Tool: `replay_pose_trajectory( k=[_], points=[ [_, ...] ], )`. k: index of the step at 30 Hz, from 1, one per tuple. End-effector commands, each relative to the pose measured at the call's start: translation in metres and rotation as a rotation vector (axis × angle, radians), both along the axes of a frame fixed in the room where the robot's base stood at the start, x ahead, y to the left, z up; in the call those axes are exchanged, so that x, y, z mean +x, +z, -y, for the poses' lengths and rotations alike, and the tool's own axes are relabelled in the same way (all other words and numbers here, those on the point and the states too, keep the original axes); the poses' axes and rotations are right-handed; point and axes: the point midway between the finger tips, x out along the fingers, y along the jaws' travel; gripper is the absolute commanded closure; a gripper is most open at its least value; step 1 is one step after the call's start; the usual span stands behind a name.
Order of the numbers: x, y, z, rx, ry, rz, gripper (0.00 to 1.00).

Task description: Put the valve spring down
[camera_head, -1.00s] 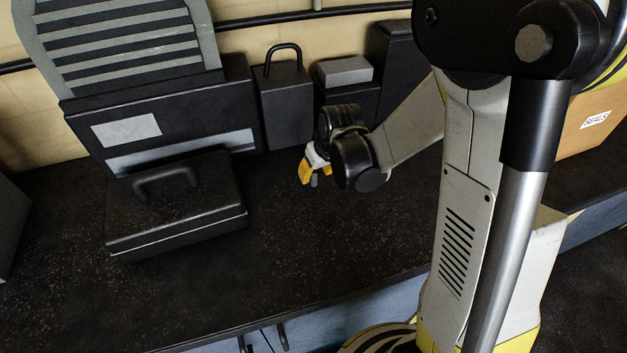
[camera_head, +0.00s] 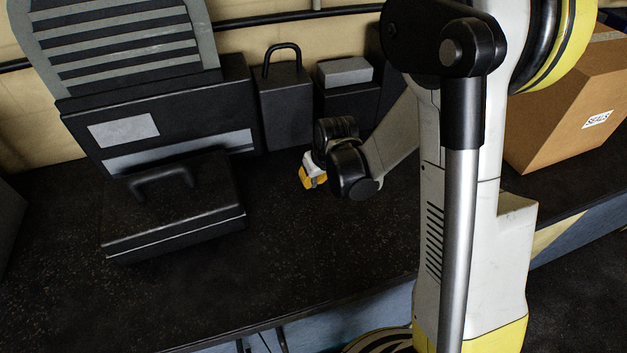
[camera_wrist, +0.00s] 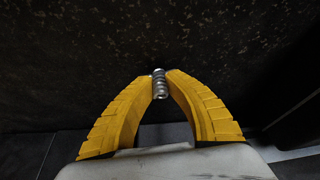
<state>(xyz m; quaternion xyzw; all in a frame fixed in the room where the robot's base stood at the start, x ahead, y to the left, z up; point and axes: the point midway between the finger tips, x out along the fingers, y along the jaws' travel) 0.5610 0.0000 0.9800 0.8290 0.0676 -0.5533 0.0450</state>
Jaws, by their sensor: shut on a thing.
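The valve spring (camera_wrist: 160,84) is a small silver coil, seen in the wrist view between the two yellow fingertips of my gripper (camera_wrist: 159,88). My gripper is shut on it, and the coil sticks out slightly past the tips. Behind it is the dark speckled bench top (camera_wrist: 110,40); I cannot tell whether the spring touches it. In the head view my gripper (camera_head: 311,177) is low over the bench (camera_head: 300,250), right of the black case. The spring cannot be made out in that view.
A black case with a handle (camera_head: 175,215) lies left of my gripper. Behind stand a louvred dark unit (camera_head: 165,130), a dark block with a loop handle (camera_head: 286,105) and a grey-topped box (camera_head: 345,72). A cardboard box (camera_head: 565,115) is at right. The front bench is clear.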

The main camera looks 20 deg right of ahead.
Motion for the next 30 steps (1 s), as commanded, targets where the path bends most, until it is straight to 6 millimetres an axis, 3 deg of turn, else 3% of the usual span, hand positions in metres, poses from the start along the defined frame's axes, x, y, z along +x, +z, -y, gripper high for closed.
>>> replay_pose_trajectory(
  k=[7, 13, 24, 30],
  points=[
    [0.0, 0.011, 0.0, 0.0, 0.0, 0.0, 1.0],
    [-0.001, 0.046, 0.0, 0.0, 0.0, -0.001, 1.0],
    [-0.046, 0.093, 0.072, 0.0, -0.005, -0.002, 1.0],
    [-0.06, 0.107, 0.093, 0.0, -0.003, -0.001, 1.0]
  ],
)
